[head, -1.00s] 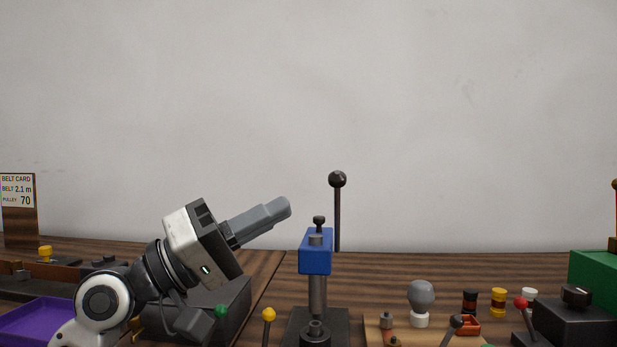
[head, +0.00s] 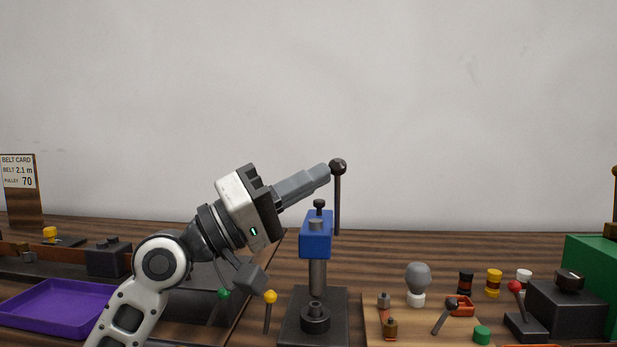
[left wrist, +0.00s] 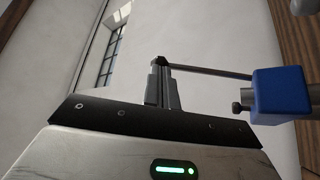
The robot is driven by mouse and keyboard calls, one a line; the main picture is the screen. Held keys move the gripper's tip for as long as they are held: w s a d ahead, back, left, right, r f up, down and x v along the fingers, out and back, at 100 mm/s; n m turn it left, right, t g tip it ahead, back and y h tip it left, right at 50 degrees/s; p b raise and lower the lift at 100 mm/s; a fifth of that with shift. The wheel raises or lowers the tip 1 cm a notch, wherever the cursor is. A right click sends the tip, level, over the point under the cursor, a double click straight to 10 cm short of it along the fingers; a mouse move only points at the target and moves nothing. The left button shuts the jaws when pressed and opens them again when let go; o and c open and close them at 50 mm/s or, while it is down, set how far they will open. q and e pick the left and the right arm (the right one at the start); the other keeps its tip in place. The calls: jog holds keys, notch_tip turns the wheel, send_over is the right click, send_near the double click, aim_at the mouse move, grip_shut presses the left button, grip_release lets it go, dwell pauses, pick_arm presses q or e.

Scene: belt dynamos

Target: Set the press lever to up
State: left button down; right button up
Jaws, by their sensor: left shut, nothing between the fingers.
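The press (head: 317,238) has a blue head on a grey post over a dark base. Its lever (head: 337,205) is a dark rod that stands upright beside the blue head, with a black ball knob (head: 338,167) on top. My left gripper (head: 326,173) is shut and empty. Its fingertips are right at the knob's left side; whether they touch it I cannot tell. In the left wrist view the fingertips (left wrist: 160,66) meet the end of the lever rod (left wrist: 212,72), which runs to the blue press head (left wrist: 281,92). My right gripper is not in view.
A purple tray (head: 58,309) and a belt card (head: 20,185) are at the left. A yellow-knobbed lever (head: 270,297) stands left of the press base. A wooden board (head: 440,330) with small parts, a red-knobbed switch (head: 516,288) and a green machine (head: 590,270) are at the right.

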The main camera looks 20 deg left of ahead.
pick_arm(q)
jog(key=w+a+r+n+y+p, duration=0.1)
jog(key=w+r+n+y+p, duration=0.2)
jog(key=p, duration=1.2)
jog(key=w+n, duration=0.3)
jog(key=shift+a+r+n+y, duration=0.3)
jog(key=shift+a+r+y, duration=0.05)
jog(key=shift+r+y, duration=0.05)
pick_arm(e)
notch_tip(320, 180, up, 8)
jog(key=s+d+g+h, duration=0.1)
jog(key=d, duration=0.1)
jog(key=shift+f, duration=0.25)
pick_arm(q)
jog(key=shift+s+f, duration=0.1)
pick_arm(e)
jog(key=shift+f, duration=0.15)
